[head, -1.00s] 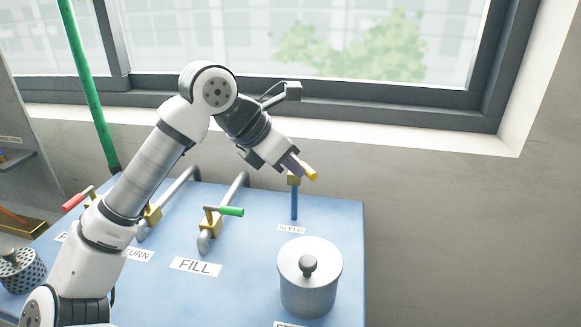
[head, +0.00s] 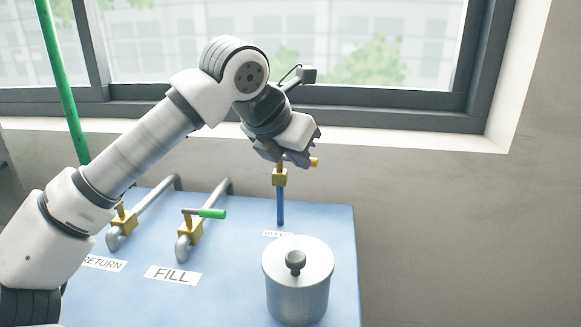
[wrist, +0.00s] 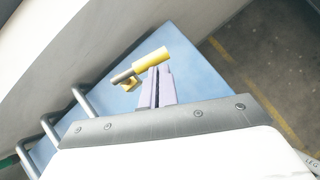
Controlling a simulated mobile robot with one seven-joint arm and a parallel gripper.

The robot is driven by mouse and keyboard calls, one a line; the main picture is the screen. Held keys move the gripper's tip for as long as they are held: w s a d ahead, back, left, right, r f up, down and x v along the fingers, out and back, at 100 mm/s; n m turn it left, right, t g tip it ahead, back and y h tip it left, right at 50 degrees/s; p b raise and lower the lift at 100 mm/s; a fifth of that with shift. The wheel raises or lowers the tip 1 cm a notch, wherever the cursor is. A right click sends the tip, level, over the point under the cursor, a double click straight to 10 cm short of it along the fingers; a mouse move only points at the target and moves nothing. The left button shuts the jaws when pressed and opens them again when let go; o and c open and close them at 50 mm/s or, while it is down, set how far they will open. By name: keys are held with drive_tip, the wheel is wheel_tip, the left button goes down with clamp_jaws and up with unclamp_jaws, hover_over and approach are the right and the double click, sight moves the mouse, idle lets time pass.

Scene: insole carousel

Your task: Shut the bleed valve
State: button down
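The bleed valve (head: 280,178) is a brass body on top of an upright blue pipe (head: 280,207), behind the BLEED label. Its yellow handle (head: 314,162) sticks out to the right, partly hidden by my gripper. In the wrist view the yellow handle (wrist: 151,64) lies across just beyond my fingertips, with the brass body (wrist: 132,84) to its left. My gripper (head: 297,161) is at the handle, its purple fingers (wrist: 158,70) close together with nothing seen between them. The fingertips look very near or against the handle; contact cannot be told for certain.
The fill valve (head: 190,230) with a green handle and the return valve (head: 123,220) stand left on the blue table (head: 225,290). A lidded metal pot (head: 297,290) stands in front of the bleed valve. The window sill and wall are close behind.

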drive_tip(key=shift+w+d+b, duration=0.3)
drive_tip(key=shift+d, duration=0.25)
drive_tip(key=shift+w, duration=0.1)
idle(0.5)
